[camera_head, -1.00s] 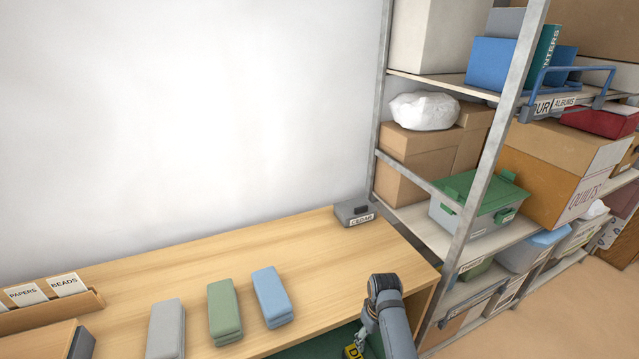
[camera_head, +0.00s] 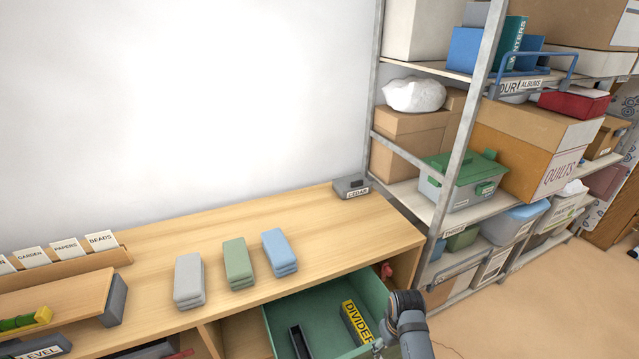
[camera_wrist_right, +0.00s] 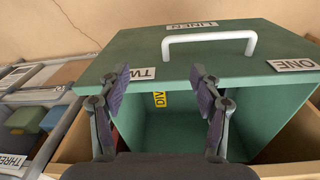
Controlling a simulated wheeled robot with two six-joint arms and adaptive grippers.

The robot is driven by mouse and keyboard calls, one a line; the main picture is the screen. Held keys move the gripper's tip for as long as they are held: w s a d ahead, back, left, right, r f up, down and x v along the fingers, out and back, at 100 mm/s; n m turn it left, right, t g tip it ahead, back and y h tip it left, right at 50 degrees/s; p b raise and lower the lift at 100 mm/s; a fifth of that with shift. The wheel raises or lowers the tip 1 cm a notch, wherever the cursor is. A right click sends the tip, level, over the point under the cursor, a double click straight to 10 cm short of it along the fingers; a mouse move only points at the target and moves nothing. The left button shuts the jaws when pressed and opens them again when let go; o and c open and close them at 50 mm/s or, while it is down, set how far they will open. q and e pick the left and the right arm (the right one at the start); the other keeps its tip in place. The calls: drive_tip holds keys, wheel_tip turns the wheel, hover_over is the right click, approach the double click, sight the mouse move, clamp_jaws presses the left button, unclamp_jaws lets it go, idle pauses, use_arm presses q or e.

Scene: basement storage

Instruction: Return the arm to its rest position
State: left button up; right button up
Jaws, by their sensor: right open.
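My right arm (camera_head: 408,318) comes in at the bottom of the head view, at the right end of the open green drawer (camera_head: 285,318). In the right wrist view my right gripper (camera_wrist_right: 160,82) is open, with nothing between its fingers. Beyond the fingers is the drawer's green front panel with a white handle (camera_wrist_right: 210,40) and labels; the fingers are apart from the handle. A yellow DIVIDER block (camera_head: 356,322) and a dark narrow piece (camera_head: 300,342) lie in the drawer. My left gripper is not in view.
The wooden bench (camera_head: 330,225) holds grey (camera_head: 188,280), green (camera_head: 238,262) and blue (camera_head: 279,252) folded stacks and a CEDAR box (camera_head: 350,187). A card rack (camera_head: 70,262) stands at left. A metal-post shelf (camera_head: 465,120) with boxes stands at right; floor is clear in front.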

drive_tip(key=s+d+r+m+t, duration=0.1)
drive_tip(key=s+d+r+t, duration=0.15)
drive_tip(key=s+r, duration=0.4)
drive_tip(key=s+d+r+m+t, duration=0.1)
drive_tip(key=s+d+r, duration=0.2)
drive_tip(key=s, duration=0.7)
wheel_tip(320, 180, down, 27)
drive_tip(key=d+g+b, duration=0.2)
drive_tip(key=b, duration=0.2)
use_arm(q)
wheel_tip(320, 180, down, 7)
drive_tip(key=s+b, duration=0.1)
drive_tip(key=b, duration=0.2)
use_arm(e)
drive_tip(key=s+d+f+g, duration=0.1)
drive_tip(key=s+f, duration=1.9)
drive_tip(key=f, duration=0.2)
drive_tip(key=shift+d+f+m+h, duration=0.25)
drive_tip(key=shift+m+h, duration=0.05)
drive_tip(key=shift+m, duration=0.1)
